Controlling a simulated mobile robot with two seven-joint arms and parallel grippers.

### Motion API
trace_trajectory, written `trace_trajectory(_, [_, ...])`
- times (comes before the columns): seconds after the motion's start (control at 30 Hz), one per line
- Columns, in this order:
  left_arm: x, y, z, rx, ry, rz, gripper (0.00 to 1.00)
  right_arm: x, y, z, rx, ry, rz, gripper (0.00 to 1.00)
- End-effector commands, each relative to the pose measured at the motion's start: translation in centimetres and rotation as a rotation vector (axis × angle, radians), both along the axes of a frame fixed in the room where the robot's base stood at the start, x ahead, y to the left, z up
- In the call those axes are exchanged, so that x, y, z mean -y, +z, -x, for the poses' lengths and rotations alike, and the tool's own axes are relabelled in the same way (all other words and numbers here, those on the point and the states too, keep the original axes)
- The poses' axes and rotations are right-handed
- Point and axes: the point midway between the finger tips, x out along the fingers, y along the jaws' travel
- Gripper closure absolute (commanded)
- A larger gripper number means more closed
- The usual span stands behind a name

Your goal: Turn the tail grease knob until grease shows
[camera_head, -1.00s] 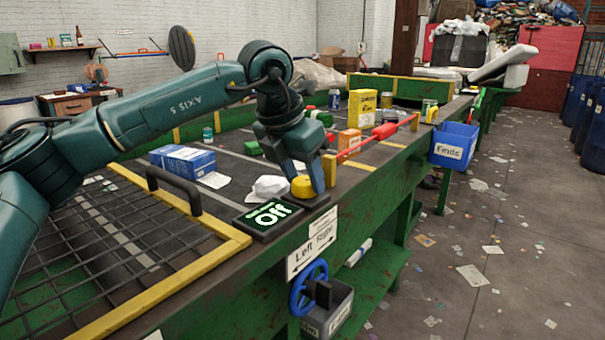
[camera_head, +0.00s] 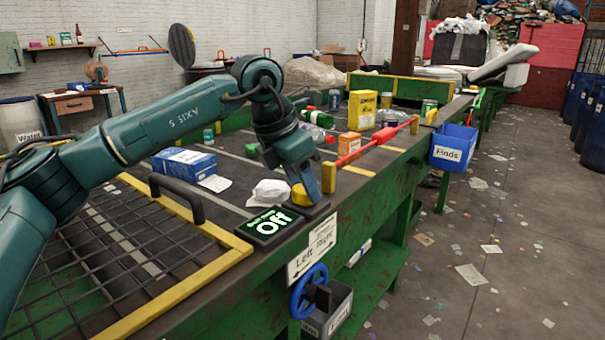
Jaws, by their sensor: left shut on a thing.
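A round yellow knob (camera_head: 300,194) sits on a dark base at the near edge of the belt frame, beside the display panel. My left gripper (camera_head: 307,187) points down at it, shut on it; its fingers hide part of the knob. I cannot tell which knob it is from any label. No grease can be made out around it. My right gripper is not in view.
A lit panel reading "Off" (camera_head: 268,226) lies just left of the knob. A blue handwheel (camera_head: 309,291) is below a "Left / Right" sign (camera_head: 312,250). A black-handled mesh guard (camera_head: 110,262) covers the near belt. A red bar (camera_head: 378,142) runs along the edge.

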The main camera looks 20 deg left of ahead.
Motion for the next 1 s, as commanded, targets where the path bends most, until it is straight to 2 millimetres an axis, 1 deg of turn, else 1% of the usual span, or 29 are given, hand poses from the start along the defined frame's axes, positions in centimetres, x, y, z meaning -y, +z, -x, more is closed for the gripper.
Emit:
trace_trajectory(0.03, [0.0,0.3,0.0,-0.004,-0.035,0.002,0.82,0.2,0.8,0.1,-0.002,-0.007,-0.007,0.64])
trace_trajectory(0.1, [-0.1,0.3,0.0,-0.004,-0.086,0.003,0.82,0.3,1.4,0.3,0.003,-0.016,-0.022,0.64])
trace_trajectory(0.33, [-0.1,0.2,-0.1,-0.003,-0.225,0.001,0.82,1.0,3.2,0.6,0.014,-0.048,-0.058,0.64])
trace_trajectory(0.43, [-0.1,0.2,-0.1,-0.002,-0.268,0.0,0.82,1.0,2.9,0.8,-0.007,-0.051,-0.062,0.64])
trace_trajectory(0.6, [-0.1,0.1,-0.2,0.0,-0.312,0.0,0.82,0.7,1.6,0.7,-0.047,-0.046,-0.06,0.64])
trace_trajectory(0.73, [-0.1,0.1,-0.2,0.0,-0.325,0.0,0.82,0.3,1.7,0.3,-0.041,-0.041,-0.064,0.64])
trace_trajectory(1.0, [-0.1,0.0,-0.2,0.0,-0.327,0.0,0.82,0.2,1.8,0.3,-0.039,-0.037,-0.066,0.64])
